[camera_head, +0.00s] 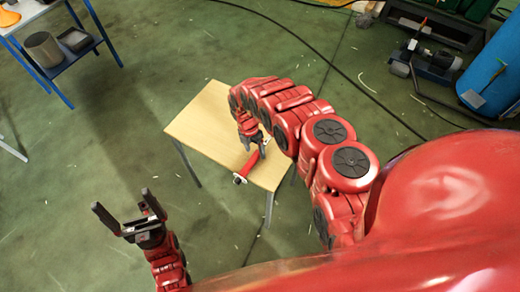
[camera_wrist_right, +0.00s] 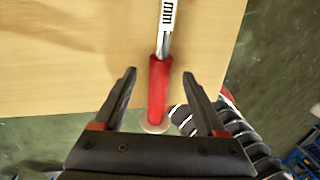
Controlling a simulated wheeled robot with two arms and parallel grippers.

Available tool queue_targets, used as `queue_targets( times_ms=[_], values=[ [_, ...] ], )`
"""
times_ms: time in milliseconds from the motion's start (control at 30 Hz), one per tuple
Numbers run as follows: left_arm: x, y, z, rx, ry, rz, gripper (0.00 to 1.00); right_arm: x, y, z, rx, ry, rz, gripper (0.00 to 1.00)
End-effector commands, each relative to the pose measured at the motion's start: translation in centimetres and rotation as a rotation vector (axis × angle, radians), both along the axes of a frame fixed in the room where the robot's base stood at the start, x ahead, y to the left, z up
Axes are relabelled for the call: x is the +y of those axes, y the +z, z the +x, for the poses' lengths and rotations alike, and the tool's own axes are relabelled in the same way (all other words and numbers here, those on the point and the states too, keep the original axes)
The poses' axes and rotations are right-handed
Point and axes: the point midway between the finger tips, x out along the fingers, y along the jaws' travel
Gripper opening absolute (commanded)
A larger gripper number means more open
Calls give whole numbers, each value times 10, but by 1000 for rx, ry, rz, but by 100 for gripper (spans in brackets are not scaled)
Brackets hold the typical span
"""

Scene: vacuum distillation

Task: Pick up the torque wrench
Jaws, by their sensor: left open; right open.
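The torque wrench has a red handle and a silver shaft with black markings. In the head view the torque wrench (camera_head: 247,168) lies at the near edge of the small wooden table, its handle end sticking out past the edge. In the right wrist view the red handle (camera_wrist_right: 159,88) runs lengthwise between the fingers, with a gap on both sides. My right gripper (camera_head: 254,149) is open over the wrench; its fingers also show in the wrist view (camera_wrist_right: 159,75). The wrench's far end is hidden. My left gripper (camera_head: 122,201) is open and empty over the floor, left of the table.
The wooden table (camera_head: 205,120) is otherwise bare where visible. A blue-framed shelf (camera_head: 85,60) with a grey cylinder (camera_head: 43,49) stands at upper left. A blue cylinder (camera_head: 495,70) and equipment are at upper right. Cables cross the green floor.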

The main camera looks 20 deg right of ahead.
Motion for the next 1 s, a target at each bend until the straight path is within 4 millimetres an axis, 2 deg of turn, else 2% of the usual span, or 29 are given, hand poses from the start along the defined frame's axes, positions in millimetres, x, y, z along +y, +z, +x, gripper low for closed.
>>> queue_targets(
  times_ms=[200, 567, 900, 967, 1000],
  values=[
    [0, 5, 0, 0, 0, 0, 100, -1, -20, -3, 1, 0, 2, 73],
    [0, 5, 0, 0, 0, 0, 100, -3, -24, -3, -1, -1, -1, 73],
    [0, 5, 0, 0, 0, 0, 100, -3, -24, -3, 0, -1, 0, 12],
    [0, 5, 0, 0, 0, 0, 100, -3, -24, -3, -1, -1, 0, 1],
    [0, 5, 0, 0, 0, 0, 100, -2, -24, -3, -1, -1, 0, 0]
  ],
)
